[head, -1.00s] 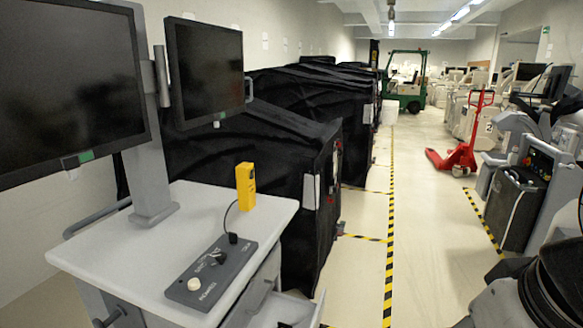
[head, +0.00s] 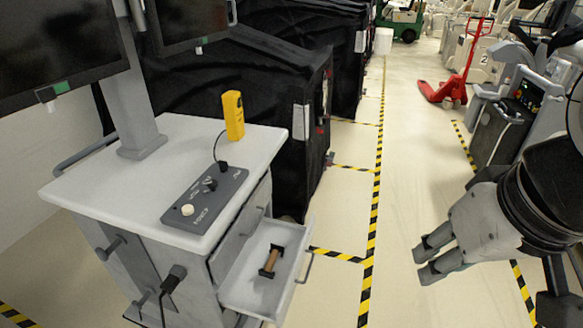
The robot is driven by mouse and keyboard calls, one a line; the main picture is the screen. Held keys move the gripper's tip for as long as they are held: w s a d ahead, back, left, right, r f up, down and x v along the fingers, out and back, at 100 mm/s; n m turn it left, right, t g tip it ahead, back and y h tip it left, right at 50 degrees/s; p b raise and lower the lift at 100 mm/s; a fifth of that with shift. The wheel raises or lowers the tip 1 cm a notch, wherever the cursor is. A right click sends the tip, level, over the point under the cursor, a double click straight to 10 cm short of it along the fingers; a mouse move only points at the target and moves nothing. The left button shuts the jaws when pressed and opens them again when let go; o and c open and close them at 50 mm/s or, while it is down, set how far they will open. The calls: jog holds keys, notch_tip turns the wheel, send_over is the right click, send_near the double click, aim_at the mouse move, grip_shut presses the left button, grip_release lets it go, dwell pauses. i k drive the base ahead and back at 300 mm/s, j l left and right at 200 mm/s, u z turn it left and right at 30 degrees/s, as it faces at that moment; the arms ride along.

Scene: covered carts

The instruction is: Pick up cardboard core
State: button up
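A small brown cylinder with dark ends (head: 271,261), which looks like the cardboard core, lies in the open drawer (head: 240,283) of the white cart. My gripper (head: 421,263) is at the right of the head view, over the floor, well to the right of the drawer and apart from it. Its two fingers point left. I see nothing held between them, but the angle does not show how far apart they are.
The cart top (head: 150,160) carries a control box (head: 205,196), a yellow handheld device (head: 233,115) and monitors. Black covered carts (head: 270,90) stand behind. A red pallet jack (head: 455,85) is farther back. The taped aisle floor is clear.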

aim_at(271, 264)
jog(key=j+u, duration=0.2)
jog(key=l+u, duration=0.1)
jog(key=u, duration=0.15)
jog(key=k+j+z, duration=0.1)
jog(key=j, duration=0.15)
jog(key=i+l+z, duration=0.15)
jog(key=i, duration=0.35)
jog(key=i+l+z, duration=0.2)
jog(key=i, duration=0.35)
